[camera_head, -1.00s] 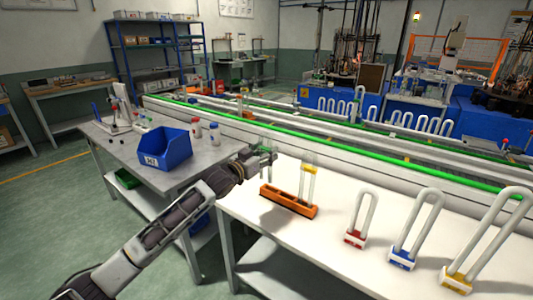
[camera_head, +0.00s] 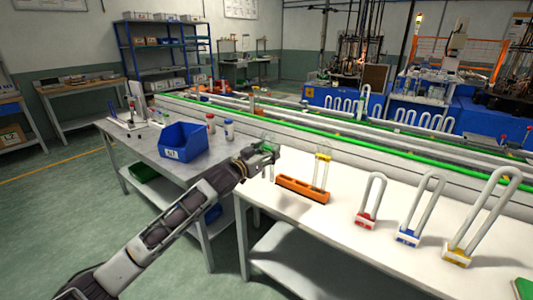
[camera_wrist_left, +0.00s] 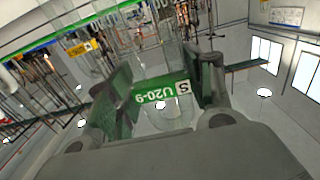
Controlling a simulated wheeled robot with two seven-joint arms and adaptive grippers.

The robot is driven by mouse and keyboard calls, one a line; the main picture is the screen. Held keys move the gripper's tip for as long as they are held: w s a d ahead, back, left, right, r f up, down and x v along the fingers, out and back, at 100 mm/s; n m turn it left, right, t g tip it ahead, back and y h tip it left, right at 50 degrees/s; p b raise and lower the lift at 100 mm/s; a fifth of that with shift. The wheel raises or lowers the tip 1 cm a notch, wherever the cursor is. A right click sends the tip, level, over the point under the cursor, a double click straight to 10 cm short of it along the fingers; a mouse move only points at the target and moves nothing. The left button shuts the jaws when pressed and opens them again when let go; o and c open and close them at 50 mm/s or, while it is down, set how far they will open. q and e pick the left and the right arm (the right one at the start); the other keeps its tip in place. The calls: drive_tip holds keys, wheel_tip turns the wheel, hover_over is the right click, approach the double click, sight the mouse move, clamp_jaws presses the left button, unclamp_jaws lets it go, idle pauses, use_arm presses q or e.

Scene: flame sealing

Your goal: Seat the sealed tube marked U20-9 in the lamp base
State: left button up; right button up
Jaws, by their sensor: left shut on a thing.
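My left gripper (camera_head: 266,153) is shut on a clear glass U-tube (camera_head: 269,138) and holds it upright above the white table, just left of the orange rack. In the left wrist view, the tube's green label (camera_wrist_left: 163,94) reads U20-9 upside down between the fingers (camera_wrist_left: 160,88). Lamps with white U-tubes stand in a row: one on a red base (camera_head: 366,221), one on a blue base (camera_head: 408,237), one on a yellow base (camera_head: 457,255). A green thing (camera_head: 524,288) is cut off at the lower right; I cannot tell what it is. My right gripper is out of view.
The orange rack (camera_head: 302,193) holds a clear tube with a yellow label (camera_head: 323,157). A green-edged conveyor (camera_head: 350,134) runs behind. The white table's front (camera_head: 310,229) is clear.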

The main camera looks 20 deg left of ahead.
use_arm(q)
drive_tip(key=s+d+f, duration=0.1)
drive_tip(key=s+d, duration=0.8)
drive_tip(key=d, duration=0.1)
drive_tip(key=s+d+f, duration=0.4)
drive_tip(key=s+f, duration=0.4)
drive_tip(key=f, duration=0.4)
drive_tip(key=shift+f+y, duration=0.15)
drive_tip(key=shift+y, duration=0.15)
